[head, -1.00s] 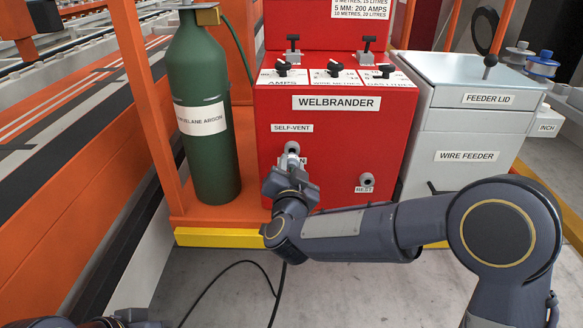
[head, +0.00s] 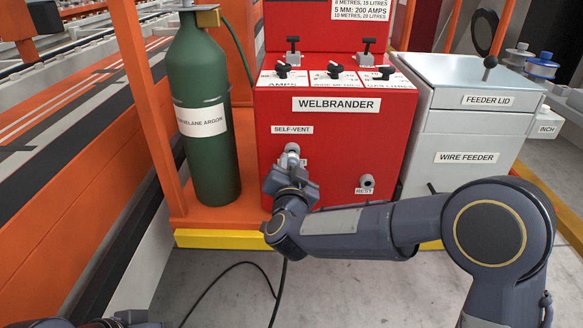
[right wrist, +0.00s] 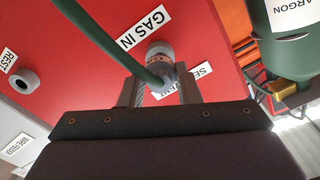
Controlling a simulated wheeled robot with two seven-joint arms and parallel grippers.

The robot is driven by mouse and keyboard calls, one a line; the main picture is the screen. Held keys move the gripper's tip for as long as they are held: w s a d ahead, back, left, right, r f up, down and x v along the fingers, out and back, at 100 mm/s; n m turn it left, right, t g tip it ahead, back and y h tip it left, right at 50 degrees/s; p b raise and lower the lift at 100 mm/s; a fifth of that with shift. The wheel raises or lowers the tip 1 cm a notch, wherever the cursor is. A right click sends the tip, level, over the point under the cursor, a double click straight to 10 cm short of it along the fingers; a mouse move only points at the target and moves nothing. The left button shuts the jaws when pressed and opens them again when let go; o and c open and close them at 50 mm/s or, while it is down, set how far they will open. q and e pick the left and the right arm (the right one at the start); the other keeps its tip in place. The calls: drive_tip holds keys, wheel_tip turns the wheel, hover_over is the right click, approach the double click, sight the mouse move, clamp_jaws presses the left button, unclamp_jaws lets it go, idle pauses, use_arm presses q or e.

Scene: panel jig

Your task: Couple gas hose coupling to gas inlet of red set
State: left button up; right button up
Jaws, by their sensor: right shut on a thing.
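The gas hose coupling (right wrist: 158,72) is a grey piece between the fingers of my right gripper (right wrist: 160,90), which is shut on it. In the right wrist view it lines up with a pale round port, the gas inlet (right wrist: 159,48), beside the GAS IN label. They look in contact, but I cannot tell if they are locked. A green hose (right wrist: 105,38) runs off the coupling to the upper left. In the head view my right gripper (head: 290,178) is at the front of the red set (head: 335,135), below the SELF-VENT label, covering most of the coupling.
A REST port (head: 367,181) sits lower right on the red front. A green argon cylinder (head: 203,155) stands close on the left, and a grey wire feeder (head: 470,145) on the right. A dark hose (head: 215,280) loops over the floor in front.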

sight(293, 166)
drive_tip(key=shift+w, duration=0.85)
drive_tip(key=o, duration=1.2)
drive_tip(key=shift+c, duration=0.2)
drive_tip(key=s+p, duration=0.1)
drive_tip(key=s, duration=0.6)
drive_tip(key=shift+s, duration=0.4)
drive_tip(key=shift+d+r, duration=0.1)
drive_tip(key=shift+d, duration=0.1)
